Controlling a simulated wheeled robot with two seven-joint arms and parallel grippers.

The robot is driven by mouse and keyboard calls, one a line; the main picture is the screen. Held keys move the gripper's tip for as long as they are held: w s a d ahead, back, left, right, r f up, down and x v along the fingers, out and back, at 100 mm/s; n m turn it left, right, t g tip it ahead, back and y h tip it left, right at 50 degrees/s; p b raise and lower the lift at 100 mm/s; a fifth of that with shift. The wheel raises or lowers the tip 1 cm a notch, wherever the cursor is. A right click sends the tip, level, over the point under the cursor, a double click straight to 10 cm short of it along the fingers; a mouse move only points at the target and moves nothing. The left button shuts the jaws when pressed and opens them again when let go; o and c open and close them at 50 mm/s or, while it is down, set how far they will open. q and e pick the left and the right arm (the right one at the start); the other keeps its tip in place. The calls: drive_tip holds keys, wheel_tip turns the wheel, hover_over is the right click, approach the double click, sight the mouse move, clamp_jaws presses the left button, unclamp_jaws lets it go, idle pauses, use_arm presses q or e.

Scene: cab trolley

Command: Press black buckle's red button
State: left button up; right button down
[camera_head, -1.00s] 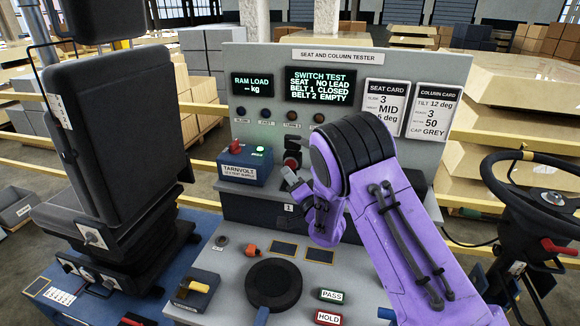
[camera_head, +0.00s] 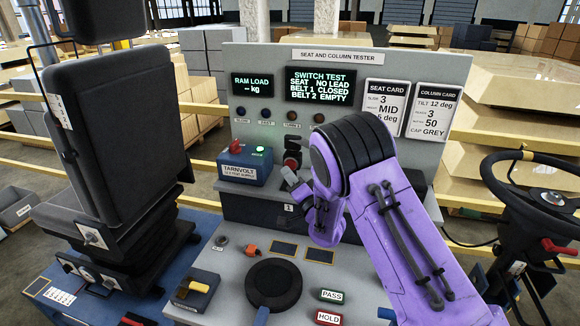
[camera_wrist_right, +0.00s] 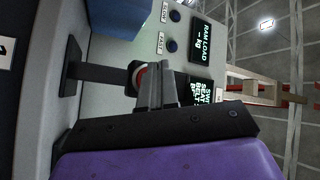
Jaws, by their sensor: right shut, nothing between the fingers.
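The black buckle (camera_head: 292,159) stands in front of the tester panel, left of my purple right arm. In the right wrist view a bit of its red button (camera_wrist_right: 140,78) shows beside my fingers, which hide most of it. My right gripper (camera_head: 290,176) is shut and empty, with its tips at the buckle's front. In the right wrist view the shut fingers (camera_wrist_right: 149,72) point at the buckle and seem to meet the button; contact is not certain. My left gripper is not in view.
The tester panel (camera_head: 340,52) reads BELT 1 CLOSED and BELT 2 EMPTY. A blue supply box (camera_head: 245,168) stands left of the buckle. A seat (camera_head: 115,120) is at the left and a steering wheel (camera_head: 545,195) at the right.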

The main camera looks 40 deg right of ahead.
idle(0.4)
drive_tip(key=shift+w+d, duration=0.3)
drive_tip(key=shift+d, duration=0.05)
drive_tip(key=shift+w+d, duration=0.3)
drive_tip(key=shift+d, duration=0.05)
idle(0.7)
idle(0.4)
drive_tip(key=shift+s+a, duration=0.6)
drive_tip(key=shift+a, duration=0.1)
drive_tip(key=shift+s+a, duration=1.65)
drive_tip(key=shift+a, duration=0.25)
